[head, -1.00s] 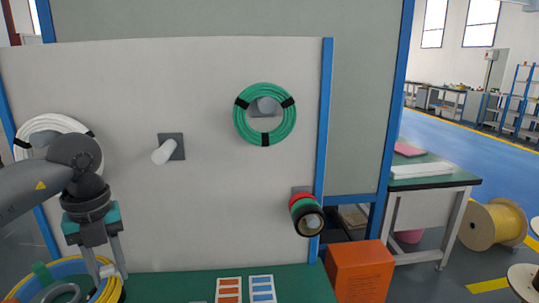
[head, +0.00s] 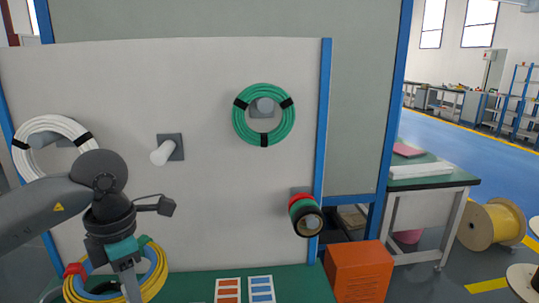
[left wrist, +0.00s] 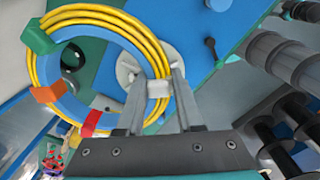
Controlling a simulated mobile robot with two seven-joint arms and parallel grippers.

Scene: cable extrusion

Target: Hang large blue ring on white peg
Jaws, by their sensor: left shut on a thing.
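The large ring has a blue band (left wrist: 68,107) with yellow cable (left wrist: 110,18) along it and green, orange and red clips; it also shows low at the left in the head view (head: 161,270). My left gripper (left wrist: 157,88) is shut on the ring at a white clip; in the head view the gripper (head: 131,288) points down and partly covers the ring. The empty white peg (head: 161,153) sticks out of the board on a grey plate, above and to the right of the gripper. My right gripper is not in view.
A white coil (head: 46,124) hangs at the board's left and a green coil (head: 240,125) at its upper right. Small rolls (head: 302,206) hang on a lower right peg. An orange box (head: 359,272) stands right of the green table (head: 195,284). The board around the empty peg is clear.

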